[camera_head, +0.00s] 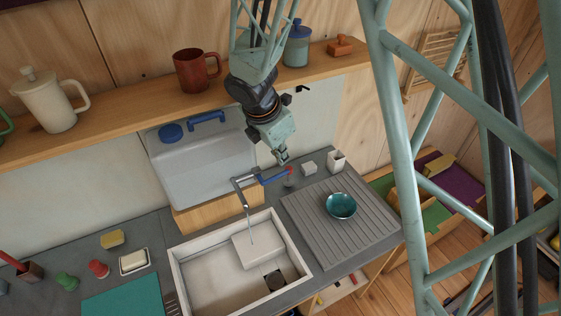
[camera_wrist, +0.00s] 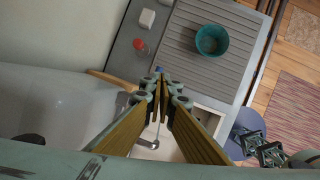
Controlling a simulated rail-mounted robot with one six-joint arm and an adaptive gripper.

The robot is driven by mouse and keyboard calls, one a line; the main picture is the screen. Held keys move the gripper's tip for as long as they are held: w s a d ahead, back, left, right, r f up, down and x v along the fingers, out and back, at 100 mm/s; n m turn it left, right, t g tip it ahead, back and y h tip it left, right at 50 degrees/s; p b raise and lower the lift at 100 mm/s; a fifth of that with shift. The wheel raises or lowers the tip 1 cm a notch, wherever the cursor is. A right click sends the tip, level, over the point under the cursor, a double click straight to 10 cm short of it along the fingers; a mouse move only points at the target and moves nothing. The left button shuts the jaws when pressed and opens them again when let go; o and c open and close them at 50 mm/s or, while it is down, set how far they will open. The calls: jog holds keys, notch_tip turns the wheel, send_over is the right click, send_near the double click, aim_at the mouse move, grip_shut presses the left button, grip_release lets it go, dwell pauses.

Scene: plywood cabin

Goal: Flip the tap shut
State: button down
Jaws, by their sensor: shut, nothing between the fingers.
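The tap (camera_head: 245,183) stands behind the sink, its grey spout bent over the basin. A thin pale line, looking like running water, drops from the spout into the basin. The tap's blue lever (camera_head: 275,177) sticks out to the right, roughly level. In the wrist view a small blue tip (camera_wrist: 159,69), apparently of this lever, shows just beyond the fingertips. My gripper (camera_head: 284,160) is shut and empty, pointing down just above the lever's right end. It also shows in the wrist view (camera_wrist: 161,78). I cannot tell whether it touches the lever; the fingers hide most of the tap there.
The white sink (camera_head: 181,278) lies in front. A small red object (camera_wrist: 140,44) is close by the lever's end. The ribbed drainboard (camera_head: 310,235) holds a teal bowl (camera_head: 341,206). A white cup (camera_head: 336,161) stands behind it. A shelf (camera_head: 128,116) with a red mug (camera_head: 196,71) runs above.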

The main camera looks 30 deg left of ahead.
notch_tip(320, 180, up, 7)
jog(key=d, duration=0.1)
jog(key=shift+s, duration=0.25)
dwell(0.7)
